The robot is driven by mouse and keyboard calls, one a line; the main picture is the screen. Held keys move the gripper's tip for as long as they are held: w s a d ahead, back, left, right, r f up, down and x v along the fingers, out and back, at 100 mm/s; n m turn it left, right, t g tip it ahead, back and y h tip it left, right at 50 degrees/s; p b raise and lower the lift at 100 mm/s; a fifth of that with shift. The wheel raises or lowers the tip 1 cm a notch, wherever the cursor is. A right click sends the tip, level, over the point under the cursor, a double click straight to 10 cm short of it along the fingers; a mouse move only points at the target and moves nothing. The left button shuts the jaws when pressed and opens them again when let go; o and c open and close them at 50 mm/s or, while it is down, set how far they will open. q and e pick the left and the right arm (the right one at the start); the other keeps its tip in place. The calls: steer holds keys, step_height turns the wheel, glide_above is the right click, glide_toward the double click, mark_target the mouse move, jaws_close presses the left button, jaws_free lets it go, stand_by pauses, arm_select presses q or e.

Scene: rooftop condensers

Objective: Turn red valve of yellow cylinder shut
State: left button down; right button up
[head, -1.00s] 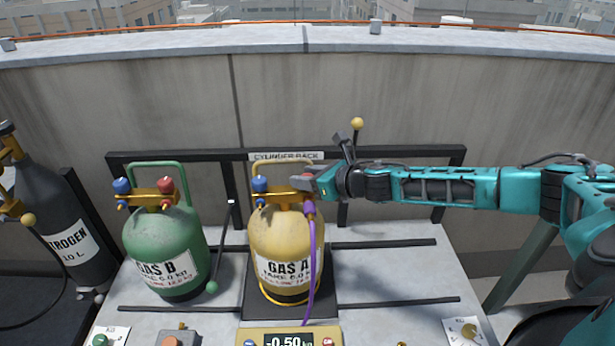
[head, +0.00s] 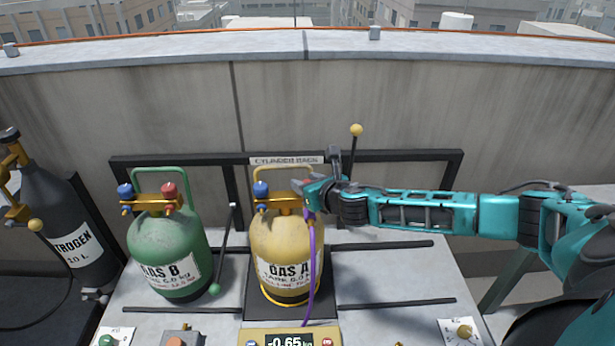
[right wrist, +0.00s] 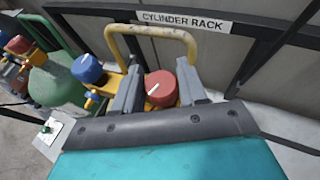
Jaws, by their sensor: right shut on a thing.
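The yellow cylinder (head: 285,255), labelled GAS A, stands upright on a dark scale plate. Its red valve (right wrist: 161,88) shows in the right wrist view as a round knob with a white mark. My right gripper (head: 307,185) comes in from the right at the cylinder's top. In the right wrist view its fingers (right wrist: 160,92) stand on either side of the red valve and are shut on it. In the head view the gripper mostly hides this valve. The cylinder's blue valve (right wrist: 87,68) is beside it on the left, untouched. My left gripper is not in view.
A green GAS B cylinder (head: 168,250) with its own red and blue valves stands left. A dark nitrogen cylinder (head: 62,215) is farther left. A purple hose (head: 312,260) hangs down the yellow cylinder. The scale display (head: 290,341) reads -0.65. A black rack (head: 400,157) runs behind.

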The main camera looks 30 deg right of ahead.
steer(key=shift+a+r+m+h+p, duration=0.15)
steer(key=shift+m+h+p, duration=0.2)
steer(key=shift+m+h, duration=0.6)
steer(key=m+g+h, duration=0.1)
steer(key=m+h, duration=0.1)
steer(key=h, duration=0.1)
steer(key=shift+m, duration=0.35)
steer(key=m+g+h, duration=0.4)
steer(key=m+h, duration=0.1)
steer(key=shift+g, duration=0.3)
steer(key=m+g, duration=0.1)
steer(key=m+g+h, duration=0.1)
steer(key=m, duration=0.1)
steer(key=shift+f+g+h, duration=0.2)
steer(key=shift+g+h, duration=0.05)
steer(key=shift+g, duration=0.15)
steer(key=m+g+b, duration=0.1)
steer(key=m+g, duration=0.1)
steer(key=shift+m+g+h, duration=0.3)
steer(key=shift+h, duration=0.1)
steer(key=shift+m+g+b, duration=1.15)
steer(key=shift+m+g, duration=0.05)
steer(key=shift+g, duration=0.2)
steer(key=shift+r+g, duration=0.1)
steer(key=shift+g, duration=0.2)
